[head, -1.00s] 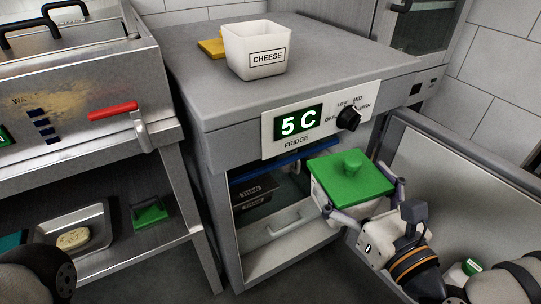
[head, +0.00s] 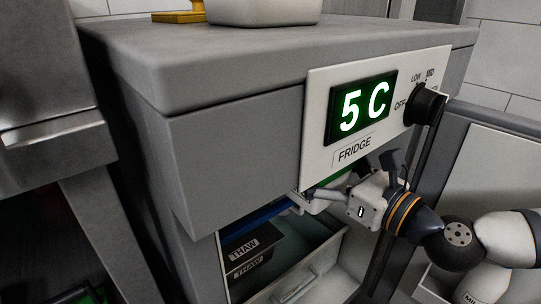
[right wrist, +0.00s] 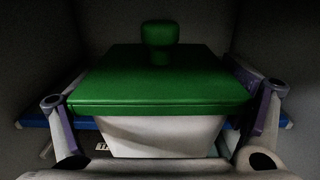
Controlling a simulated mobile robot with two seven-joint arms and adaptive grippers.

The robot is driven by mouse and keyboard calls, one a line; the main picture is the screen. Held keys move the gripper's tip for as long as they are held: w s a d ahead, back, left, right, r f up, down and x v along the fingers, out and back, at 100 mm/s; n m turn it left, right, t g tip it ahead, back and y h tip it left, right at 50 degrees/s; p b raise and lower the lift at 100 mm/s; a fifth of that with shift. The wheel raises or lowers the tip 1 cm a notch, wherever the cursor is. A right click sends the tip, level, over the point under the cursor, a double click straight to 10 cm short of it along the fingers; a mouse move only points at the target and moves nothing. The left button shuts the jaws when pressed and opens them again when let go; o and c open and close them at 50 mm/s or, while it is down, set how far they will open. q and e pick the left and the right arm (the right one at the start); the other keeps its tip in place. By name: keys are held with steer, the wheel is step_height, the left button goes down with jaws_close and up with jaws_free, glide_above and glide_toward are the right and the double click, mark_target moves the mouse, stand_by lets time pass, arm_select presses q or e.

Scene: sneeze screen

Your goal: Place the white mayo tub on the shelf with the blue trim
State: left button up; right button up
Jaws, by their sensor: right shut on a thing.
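The white tub (right wrist: 165,135) with a green lid (right wrist: 160,80) and round green knob fills the right wrist view. My right gripper (right wrist: 160,115) is shut on it, one finger on each side. In the head view the gripper (head: 325,192) reaches into the top of the fridge opening, and only a sliver of green lid shows. The shelf's blue trim (head: 255,217) runs along the upper opening, and also shows in the wrist view (right wrist: 85,123) behind and below the lid's edge. I cannot tell whether the tub touches the shelf. My left gripper is not in view.
The fridge's control panel (head: 316,130) reads 5 C, with a black knob (head: 428,104) close above my right arm. Below the shelf is a drawer (head: 315,275) with black THAW containers (head: 245,250). The open door (head: 495,165) stands at the right. A white container (head: 262,12) sits on top.

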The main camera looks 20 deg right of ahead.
steer(key=b+x, duration=0.1)
steer(key=x, duration=1.1)
steer(key=shift+w+f+b, duration=0.15)
steer(key=shift+b, duration=0.15)
steer(key=shift+f, duration=0.75)
steer(key=shift+r, duration=0.1)
steer(key=shift+b, duration=0.35)
steer(key=o, duration=1)
